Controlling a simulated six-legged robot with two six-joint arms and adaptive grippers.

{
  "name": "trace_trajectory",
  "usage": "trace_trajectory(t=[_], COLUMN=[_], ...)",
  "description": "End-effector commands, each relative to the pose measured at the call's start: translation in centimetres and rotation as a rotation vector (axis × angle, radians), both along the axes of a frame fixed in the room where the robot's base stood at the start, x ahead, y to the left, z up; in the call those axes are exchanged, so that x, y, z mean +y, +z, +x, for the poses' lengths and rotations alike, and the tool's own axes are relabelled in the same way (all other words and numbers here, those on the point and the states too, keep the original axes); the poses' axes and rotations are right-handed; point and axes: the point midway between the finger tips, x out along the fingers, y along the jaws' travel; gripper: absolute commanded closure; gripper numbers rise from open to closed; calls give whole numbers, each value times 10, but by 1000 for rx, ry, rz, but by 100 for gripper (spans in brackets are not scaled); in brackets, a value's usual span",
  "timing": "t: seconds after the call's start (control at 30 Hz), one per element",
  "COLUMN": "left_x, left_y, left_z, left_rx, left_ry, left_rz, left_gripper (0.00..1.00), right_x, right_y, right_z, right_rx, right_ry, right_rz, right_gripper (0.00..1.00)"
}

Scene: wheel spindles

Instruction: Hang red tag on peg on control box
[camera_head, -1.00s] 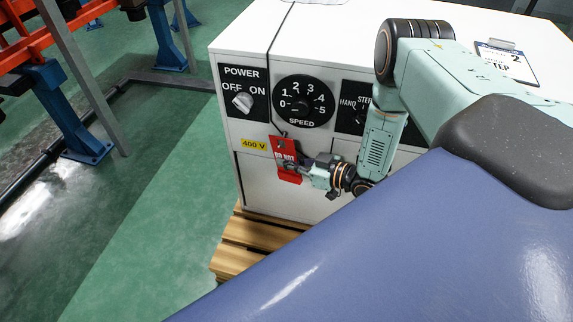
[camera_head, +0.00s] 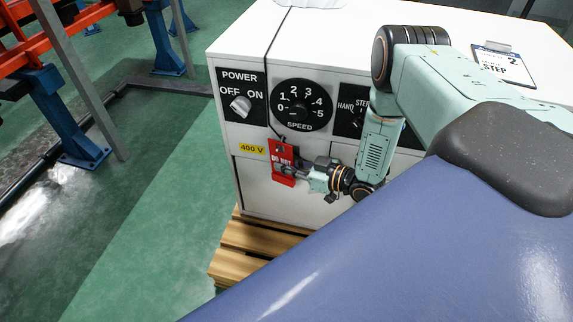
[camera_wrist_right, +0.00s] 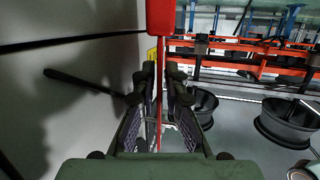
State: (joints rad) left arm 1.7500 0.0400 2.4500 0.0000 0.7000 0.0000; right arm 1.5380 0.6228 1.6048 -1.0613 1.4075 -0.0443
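The red tag (camera_head: 283,172), with white lettering, is upright in front of the control box (camera_head: 256,185), below the speed dial. My right gripper (camera_head: 287,169) is shut on the tag from the right side. In the right wrist view the tag (camera_wrist_right: 159,15) is a red block at the top, with a thin red strip running down between the two dark fingers (camera_wrist_right: 161,85). A dark, thin piece shows just above the tag in the head view; whether it is the peg or a cord, and whether the tag hangs on it, I cannot tell. My left gripper is not in view.
The box front has a power knob (camera_head: 240,106), a speed dial (camera_head: 302,105) and a yellow 400 V label (camera_head: 253,149). A wooden pallet (camera_head: 245,245) is under it. Green floor is clear at left, beside an orange and blue rack (camera_head: 75,120). Black wheels (camera_wrist_right: 285,125) show in the wrist view.

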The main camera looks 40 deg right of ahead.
Motion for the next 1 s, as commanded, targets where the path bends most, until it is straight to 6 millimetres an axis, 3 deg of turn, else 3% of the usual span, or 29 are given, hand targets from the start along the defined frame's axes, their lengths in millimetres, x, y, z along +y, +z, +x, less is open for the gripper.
trace_trajectory(t=[0.2, 0.57, 1.0], left_x=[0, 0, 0], left_y=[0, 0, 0], left_z=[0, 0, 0], left_rx=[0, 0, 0], left_ry=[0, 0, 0], left_rz=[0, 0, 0], left_gripper=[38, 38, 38], right_x=[0, -2, -31], right_y=[0, 0, 15], right_z=[0, -4, -61], right_rx=[0, 1, 1], right_ry=[0, -1, -7], right_rz=[0, 0, 1], right_gripper=[68, 68, 68])
